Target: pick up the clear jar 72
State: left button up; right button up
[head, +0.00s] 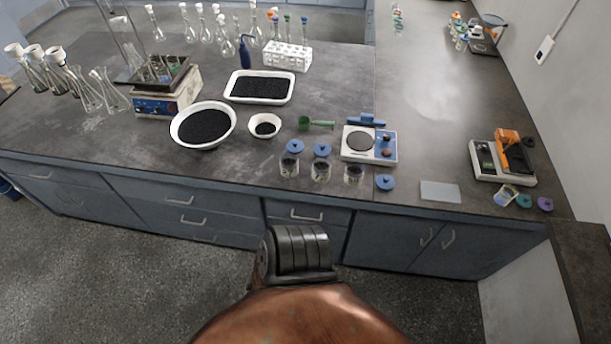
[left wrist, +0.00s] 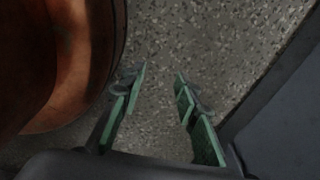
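Three clear jars with dark contents stand in a row near the bench's front edge in the head view: a left one (head: 289,166), a middle one (head: 320,171) and a right one (head: 353,174). Their markings are too small to read, so I cannot tell which is jar 72. Another small clear jar (head: 506,195) is at the right, by an orange-topped device. My left gripper (left wrist: 160,77) is open and empty in the left wrist view, with green pads over the speckled floor. Neither gripper shows in the head view.
Blue lids (head: 295,146) lie around the jars. A balance (head: 370,145) is right of them; a white bowl of black grains (head: 203,125) is at the left. A grey flat plate (head: 440,192) lies at the front right. Blue drawers (head: 180,215) front the bench.

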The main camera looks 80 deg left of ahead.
aim_at(322, 163)
jog(key=u, duration=2.3)
jog(key=k, duration=1)
jog(key=u, duration=0.2)
